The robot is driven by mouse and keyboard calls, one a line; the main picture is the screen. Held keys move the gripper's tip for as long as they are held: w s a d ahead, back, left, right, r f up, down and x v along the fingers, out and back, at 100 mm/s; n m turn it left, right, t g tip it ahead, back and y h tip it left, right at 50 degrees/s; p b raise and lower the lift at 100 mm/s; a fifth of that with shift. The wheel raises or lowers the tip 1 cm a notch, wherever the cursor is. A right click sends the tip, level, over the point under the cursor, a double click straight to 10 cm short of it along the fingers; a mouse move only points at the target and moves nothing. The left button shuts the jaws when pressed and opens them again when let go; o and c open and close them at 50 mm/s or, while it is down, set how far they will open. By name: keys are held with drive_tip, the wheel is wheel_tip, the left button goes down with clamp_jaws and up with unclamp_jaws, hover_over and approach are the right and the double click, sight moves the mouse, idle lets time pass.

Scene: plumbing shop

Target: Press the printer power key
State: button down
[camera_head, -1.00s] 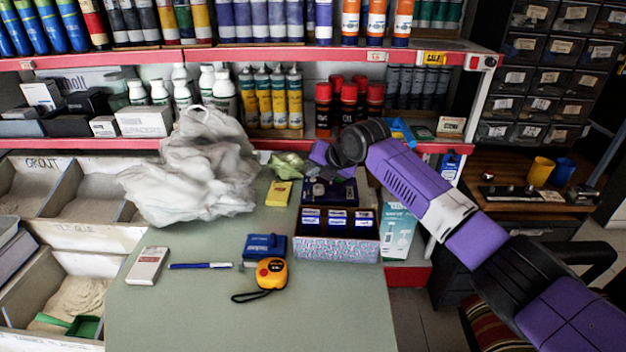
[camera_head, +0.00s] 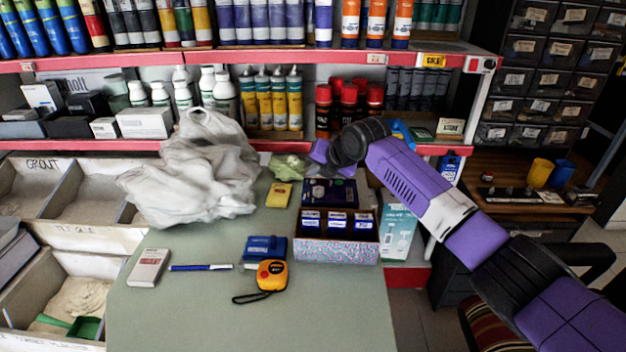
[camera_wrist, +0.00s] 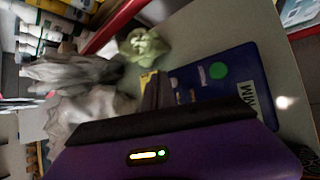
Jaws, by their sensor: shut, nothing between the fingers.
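A flat dark blue device (camera_head: 345,192), which I take to be the printer, lies behind the patterned box at the back of the counter. In the wrist view its blue top (camera_wrist: 235,92) shows a green round mark, a pale label with dark letters and some small marks. I cannot tell which mark is the power key. My gripper (camera_wrist: 154,88) is shut and empty, with its dark fingers over the near edge of the device in the picture. Contact cannot be told. In the head view my purple hand is above and behind the device, and its fingertips are hidden.
A patterned box (camera_head: 337,252) with labelled compartments stands in front of the device. A crumpled plastic bag (camera_head: 200,170), a yellow packet (camera_head: 279,196) and a green crumpled cloth (camera_head: 288,166) lie to the left. Red-edged shelves (camera_head: 290,143) stand behind.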

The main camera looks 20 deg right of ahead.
sight(315, 184)
drive_tip(key=shift+r, duration=0.1)
wheel_tip(315, 184, up, 6)
drive_tip(key=p, duration=0.3)
drive_tip(key=shift+p, duration=0.4)
